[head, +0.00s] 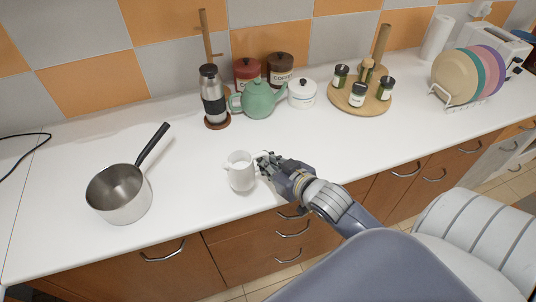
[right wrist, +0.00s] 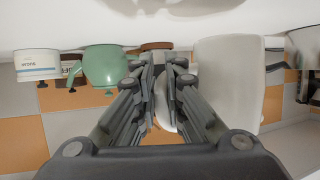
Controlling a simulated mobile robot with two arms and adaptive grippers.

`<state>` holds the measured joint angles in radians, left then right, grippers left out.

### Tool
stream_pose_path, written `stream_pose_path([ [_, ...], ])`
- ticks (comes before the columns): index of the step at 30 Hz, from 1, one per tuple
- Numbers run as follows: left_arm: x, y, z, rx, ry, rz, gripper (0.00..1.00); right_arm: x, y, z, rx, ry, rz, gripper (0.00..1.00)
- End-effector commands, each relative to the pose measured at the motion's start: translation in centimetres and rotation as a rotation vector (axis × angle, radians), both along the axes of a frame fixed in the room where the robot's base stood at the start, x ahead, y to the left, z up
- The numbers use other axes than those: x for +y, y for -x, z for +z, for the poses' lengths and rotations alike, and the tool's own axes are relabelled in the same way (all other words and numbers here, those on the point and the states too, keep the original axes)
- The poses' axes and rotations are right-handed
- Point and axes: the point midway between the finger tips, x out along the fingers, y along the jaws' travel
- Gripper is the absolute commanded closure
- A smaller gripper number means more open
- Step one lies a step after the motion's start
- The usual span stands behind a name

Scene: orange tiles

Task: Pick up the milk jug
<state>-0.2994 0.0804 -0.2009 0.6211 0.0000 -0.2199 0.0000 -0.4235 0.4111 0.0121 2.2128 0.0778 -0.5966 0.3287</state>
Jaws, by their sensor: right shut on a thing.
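The milk jug (head: 240,172) is a small white pitcher standing on the white countertop near its front edge in the head view. My right gripper (head: 264,162) is at its right side, where the handle is, and is shut on the handle. In the right wrist view the picture is upside down. The jug (right wrist: 228,85) fills the right of centre there, and the fingers of my right gripper (right wrist: 162,72) are close together beside it. The fingers hide part of the handle. I cannot tell whether the jug is lifted at all. My left gripper is not in view.
A saucepan (head: 119,194) stands to the left on the counter (head: 190,235). Behind the jug are a steel flask (head: 212,95), a green teapot (head: 257,100), canisters and a white sugar pot (head: 302,93). A spice tray (head: 343,103) and plate rack stand right. Counter around the jug is clear.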

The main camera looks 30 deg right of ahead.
Motion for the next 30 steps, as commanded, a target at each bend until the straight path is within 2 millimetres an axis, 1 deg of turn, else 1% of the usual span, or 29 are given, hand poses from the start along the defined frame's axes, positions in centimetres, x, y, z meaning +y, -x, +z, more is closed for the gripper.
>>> stream_pose_path([
  [6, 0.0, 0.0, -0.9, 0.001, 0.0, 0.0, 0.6, 1.9, 2.4, 0.2, -0.003, -0.003, 0.0, 1.0],
  [15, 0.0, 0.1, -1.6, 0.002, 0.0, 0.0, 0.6, 3.8, 4.9, 0.6, -0.004, -0.003, -0.001, 1.0],
  [24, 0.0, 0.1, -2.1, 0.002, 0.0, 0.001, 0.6, 5.0, 6.4, 0.8, -0.004, -0.002, 0.001, 1.0],
  [30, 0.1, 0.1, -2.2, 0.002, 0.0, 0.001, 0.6, 5.3, 6.9, 1.0, -0.004, -0.001, 0.0, 1.0],
])
